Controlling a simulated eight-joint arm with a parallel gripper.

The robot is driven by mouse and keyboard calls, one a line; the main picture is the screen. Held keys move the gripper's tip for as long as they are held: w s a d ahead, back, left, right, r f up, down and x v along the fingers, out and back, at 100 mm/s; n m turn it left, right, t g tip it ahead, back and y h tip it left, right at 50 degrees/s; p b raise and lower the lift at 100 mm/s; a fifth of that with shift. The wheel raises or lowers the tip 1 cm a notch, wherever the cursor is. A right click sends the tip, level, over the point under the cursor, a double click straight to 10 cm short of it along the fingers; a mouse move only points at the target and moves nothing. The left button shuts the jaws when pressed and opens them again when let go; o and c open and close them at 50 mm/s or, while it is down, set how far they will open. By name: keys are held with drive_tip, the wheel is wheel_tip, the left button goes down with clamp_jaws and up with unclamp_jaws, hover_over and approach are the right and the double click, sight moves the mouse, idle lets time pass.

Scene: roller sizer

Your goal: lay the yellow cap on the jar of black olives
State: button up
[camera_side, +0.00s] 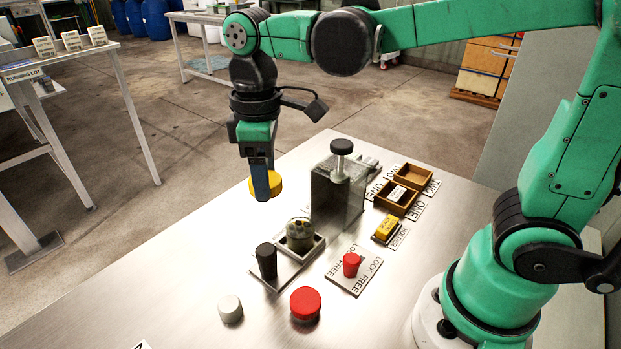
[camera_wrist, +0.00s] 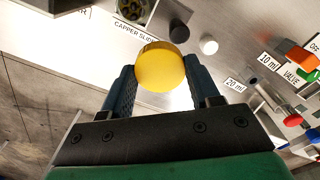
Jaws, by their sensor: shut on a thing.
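My gripper (camera_side: 263,182) is shut on the yellow cap (camera_side: 276,184) and holds it in the air, left of the grey press. In the wrist view the yellow cap (camera_wrist: 160,68) sits between both fingertips. The jar (camera_side: 300,236) stands in a pale square holder on the slide, below and to the right of the cap in the side view. No cap shows on it. In the wrist view the jar (camera_wrist: 133,8) is cut by the top edge, with dark and yellowish contents. The cap is clear of the jar.
The grey press (camera_side: 338,195) with a black knob stands just behind the jar. A black handle (camera_side: 266,261) rises at the slide's front. The table's left part is clear.

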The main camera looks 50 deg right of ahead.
hover_over(300, 219)
wheel_tip(300, 219, down, 3)
drive_tip(key=shift+f, duration=2.95)
drive_tip(key=o, duration=1.4)
drive_tip(key=shift+r, duration=3.5)
